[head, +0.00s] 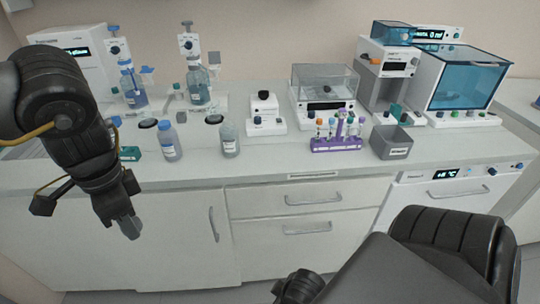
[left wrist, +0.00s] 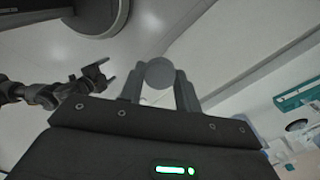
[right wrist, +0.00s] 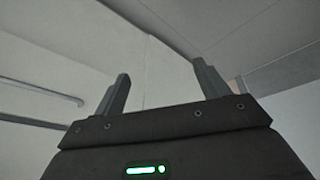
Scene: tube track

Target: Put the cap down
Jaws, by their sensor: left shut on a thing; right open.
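My left gripper (head: 130,226) hangs in front of the left cabinet doors, below the counter's front edge. In the left wrist view its fingers (left wrist: 159,88) are shut on a round grey cap (left wrist: 159,72), whose flat face shows between the fingertips. The cap is in the air, clear of any surface. My right gripper (right wrist: 160,88) is open and empty in the right wrist view, with a pale cabinet front and floor beyond it.
The counter (head: 270,168) has a clear strip along its front. A blue-capped bottle (head: 169,143), another bottle (head: 229,140), a purple tube rack (head: 338,144) and a grey bin (head: 392,143) stand on it. Instruments line the back.

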